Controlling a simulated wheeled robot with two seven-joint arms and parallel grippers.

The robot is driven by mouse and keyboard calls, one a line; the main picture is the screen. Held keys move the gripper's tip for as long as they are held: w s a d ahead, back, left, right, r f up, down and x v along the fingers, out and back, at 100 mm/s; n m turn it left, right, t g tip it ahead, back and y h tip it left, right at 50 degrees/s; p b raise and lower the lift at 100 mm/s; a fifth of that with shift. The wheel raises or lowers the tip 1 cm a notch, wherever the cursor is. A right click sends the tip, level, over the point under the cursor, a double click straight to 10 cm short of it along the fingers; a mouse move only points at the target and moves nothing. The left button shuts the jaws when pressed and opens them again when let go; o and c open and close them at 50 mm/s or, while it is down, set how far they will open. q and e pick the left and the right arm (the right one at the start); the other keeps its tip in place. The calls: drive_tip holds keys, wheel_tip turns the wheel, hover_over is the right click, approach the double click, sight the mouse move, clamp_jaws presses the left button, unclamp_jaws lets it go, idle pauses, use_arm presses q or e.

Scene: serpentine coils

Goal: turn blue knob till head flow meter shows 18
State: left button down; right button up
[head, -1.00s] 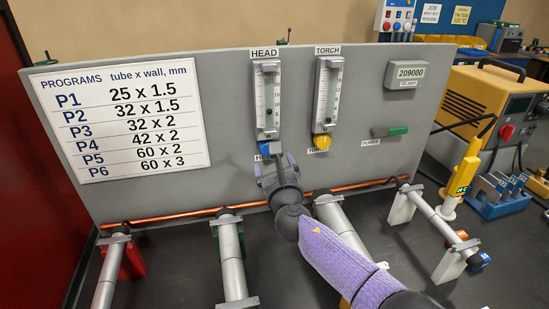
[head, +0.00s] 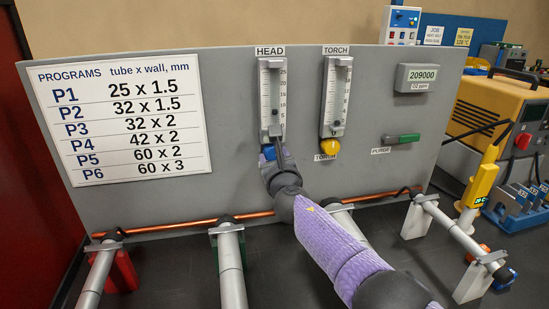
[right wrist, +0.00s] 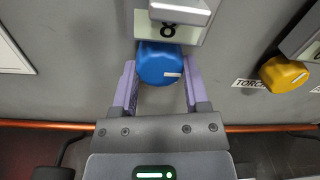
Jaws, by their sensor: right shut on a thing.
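The HEAD flow meter (head: 271,95) is a clear upright tube with a scale from 0 to 25 on the grey panel. A white mark on the knob's face points to the right. My left gripper is not in view.
The TORCH flow meter (head: 336,95) with its yellow knob (head: 329,146) is close on the right. A copper tube (head: 180,227) runs along the panel's foot over grey tube supports.

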clamp_jaws()
drive_tip(key=m, duration=0.3)
drive_tip(key=shift+m, duration=0.3)
drive_tip(key=shift+a+m, duration=0.1)
drive_tip(key=shift+m, duration=1.5)
drive_tip(key=o, duration=0.9)
unclamp_jaws()
